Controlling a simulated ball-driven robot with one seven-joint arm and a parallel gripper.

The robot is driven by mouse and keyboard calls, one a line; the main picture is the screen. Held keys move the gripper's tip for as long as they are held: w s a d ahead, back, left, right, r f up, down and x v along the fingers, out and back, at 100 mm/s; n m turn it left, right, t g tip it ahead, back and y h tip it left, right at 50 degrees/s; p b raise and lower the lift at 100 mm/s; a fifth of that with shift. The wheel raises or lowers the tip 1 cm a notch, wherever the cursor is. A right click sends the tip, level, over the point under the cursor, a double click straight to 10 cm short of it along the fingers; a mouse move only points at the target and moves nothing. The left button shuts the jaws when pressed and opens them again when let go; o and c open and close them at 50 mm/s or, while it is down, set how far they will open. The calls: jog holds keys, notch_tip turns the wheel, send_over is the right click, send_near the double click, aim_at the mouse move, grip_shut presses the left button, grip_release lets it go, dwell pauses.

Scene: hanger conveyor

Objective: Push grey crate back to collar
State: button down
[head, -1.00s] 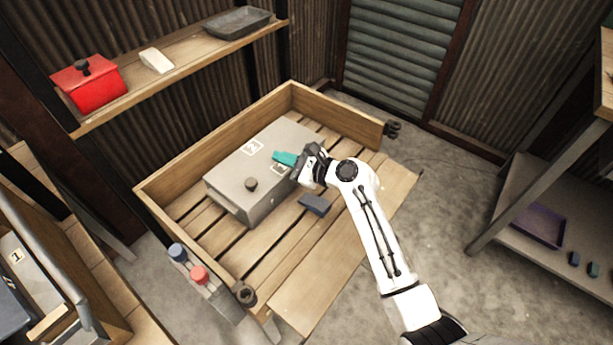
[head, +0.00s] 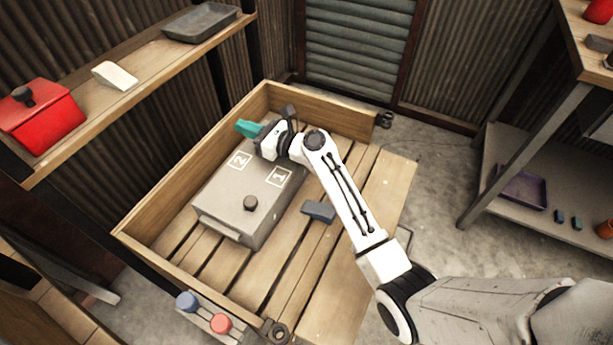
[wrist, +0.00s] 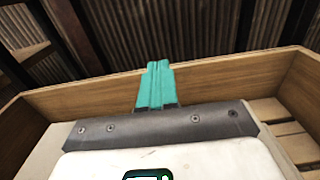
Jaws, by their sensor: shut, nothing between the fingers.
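The grey crate (head: 228,203), a closed box with a dark knob and labels 1 and 2 on top, sits on the slatted pallet deck inside the wooden collar (head: 172,186). A strip of slats shows between its left side and the collar's left wall. My gripper (head: 247,129) is over the crate's far end, past label 2, its teal fingers shut and empty, pointing toward the left wall. It hides part of the crate's far edge; I cannot tell whether they touch. In the wrist view the shut fingers (wrist: 156,85) stand in front of the collar wall (wrist: 218,75).
A dark blue block (head: 318,210) lies on the slats right of the crate. Blue and red knobs (head: 205,312) are at the near collar corner. A shelf (head: 130,95) with a red box (head: 42,118) runs above the left wall. The pallet's right side is open.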

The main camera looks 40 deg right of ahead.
send_over(299, 174)
jog(key=v, duration=0.4)
notch_tip(299, 174, down, 10)
jog(key=b, duration=0.4)
jog(key=shift+s, duration=0.15)
jog(key=shift+w+a, duration=0.1)
jog(key=shift+w, duration=0.4)
jog(key=shift+w+r, duration=0.1)
jog(key=shift+w, duration=0.1)
jog(key=p+x, duration=0.1)
jog(key=x, duration=0.5)
jog(key=shift+w+a, duration=0.2)
jog(key=shift+w, duration=0.05)
